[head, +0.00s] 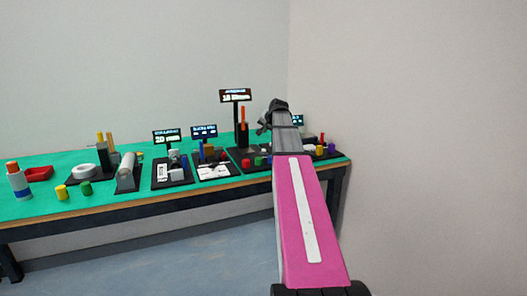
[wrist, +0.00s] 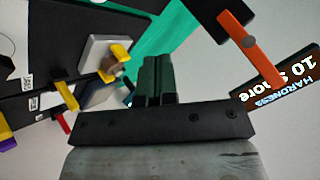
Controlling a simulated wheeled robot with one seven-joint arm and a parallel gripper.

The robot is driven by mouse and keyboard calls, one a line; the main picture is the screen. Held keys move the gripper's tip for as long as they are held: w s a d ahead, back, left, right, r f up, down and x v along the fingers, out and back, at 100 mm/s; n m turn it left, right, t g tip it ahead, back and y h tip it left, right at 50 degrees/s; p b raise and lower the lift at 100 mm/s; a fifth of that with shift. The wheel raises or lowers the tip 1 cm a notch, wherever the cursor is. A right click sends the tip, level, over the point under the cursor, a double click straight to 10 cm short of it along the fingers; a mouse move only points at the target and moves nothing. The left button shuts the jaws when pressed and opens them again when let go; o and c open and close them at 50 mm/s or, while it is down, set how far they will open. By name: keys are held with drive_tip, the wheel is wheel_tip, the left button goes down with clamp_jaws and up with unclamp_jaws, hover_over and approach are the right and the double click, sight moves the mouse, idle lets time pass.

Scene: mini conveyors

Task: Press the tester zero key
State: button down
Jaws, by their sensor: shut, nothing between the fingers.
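The hardness tester's sign, reading "HARDNESS" and "10 Shore", shows at the right of the wrist view (wrist: 285,82). In the head view the raised sign (head: 236,96) stands at the back of the table. An orange bar with a dark round part (wrist: 250,35) is beside the sign in the wrist view. An upright orange piece (head: 243,117) shows below the sign in the head view. My gripper (wrist: 158,62) is shut and empty, pointing over the table; in the head view it is at the arm's end (head: 277,104). I cannot pick out the zero key.
A pale block with a yellow and brown part (wrist: 108,57) sits left of my fingers on a black base. Other stations with small signs (head: 165,137) line the green table (head: 110,205). A red tray (head: 38,174) and coloured cylinders are at the left. A wall is at right.

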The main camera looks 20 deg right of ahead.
drive_tip(key=shift+f, duration=3.35)
drive_tip(key=shift+f, duration=0.15)
drive_tip(key=shift+f, duration=0.25)
drive_tip(key=shift+f, duration=0.5)
drive_tip(key=shift+r, duration=0.1)
idle(0.4)
drive_tip(key=shift+r, duration=0.85)
drive_tip(key=shift+r, duration=2.5)
